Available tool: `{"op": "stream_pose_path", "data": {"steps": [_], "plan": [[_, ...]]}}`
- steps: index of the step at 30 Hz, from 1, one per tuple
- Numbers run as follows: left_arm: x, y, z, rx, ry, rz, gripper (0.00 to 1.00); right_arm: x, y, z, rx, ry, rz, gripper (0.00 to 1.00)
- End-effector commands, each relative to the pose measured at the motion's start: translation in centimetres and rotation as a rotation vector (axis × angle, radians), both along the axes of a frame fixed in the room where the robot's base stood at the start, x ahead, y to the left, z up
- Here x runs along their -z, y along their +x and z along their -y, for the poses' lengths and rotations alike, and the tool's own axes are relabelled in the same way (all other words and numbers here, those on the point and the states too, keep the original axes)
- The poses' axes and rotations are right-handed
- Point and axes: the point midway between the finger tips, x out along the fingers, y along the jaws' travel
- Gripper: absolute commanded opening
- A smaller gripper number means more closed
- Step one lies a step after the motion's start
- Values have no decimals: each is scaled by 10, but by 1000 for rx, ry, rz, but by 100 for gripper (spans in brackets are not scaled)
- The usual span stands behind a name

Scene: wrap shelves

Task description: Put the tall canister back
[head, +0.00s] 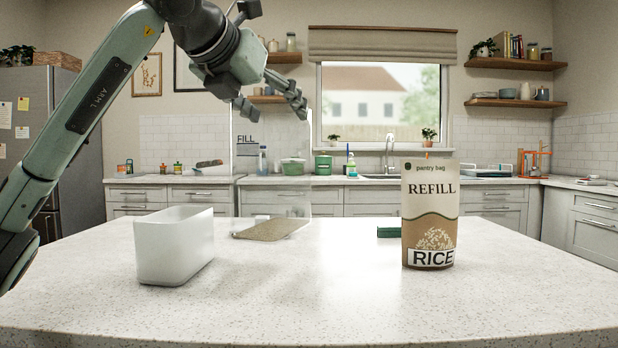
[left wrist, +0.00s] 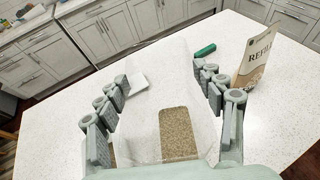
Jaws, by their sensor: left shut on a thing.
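The tall canister (head: 272,180) is clear and see-through, with a "FILL" mark near its upper left. Brown grain lies low inside it; the grain also shows through the canister in the left wrist view (left wrist: 178,132). My left gripper (head: 272,106) is at the canister's upper part. In the left wrist view its fingers (left wrist: 165,92) are on either side of the clear walls, shut on the canister. The canister looks roughly upright over the counter; I cannot tell whether its base touches. My right gripper is in neither view.
A white open bin (head: 172,250) stands on the counter (head: 330,300) left of the canister. A rice refill bag (head: 430,205) stands at the right, with a green object (head: 388,232) beside it. The front of the counter is clear. Wooden wall shelves (head: 515,64) hang behind.

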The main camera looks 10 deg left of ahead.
Motion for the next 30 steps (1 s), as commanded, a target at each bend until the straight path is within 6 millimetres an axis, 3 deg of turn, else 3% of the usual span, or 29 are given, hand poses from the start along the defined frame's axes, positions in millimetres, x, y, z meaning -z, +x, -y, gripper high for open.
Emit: {"op": "stream_pose_path", "data": {"steps": [3, 10, 14, 22, 30], "plan": [[16, 19, 21, 3, -1, -1, 8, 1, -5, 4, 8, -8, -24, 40], [35, 42, 44, 0, -3, 3, 8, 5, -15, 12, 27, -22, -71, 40], [41, 45, 47, -1, -2, 3, 8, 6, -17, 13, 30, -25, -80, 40], [76, 45, 46, -2, -2, 1, 8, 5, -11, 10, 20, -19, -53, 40], [78, 44, 46, -1, -3, 3, 8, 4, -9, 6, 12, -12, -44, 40]]}}
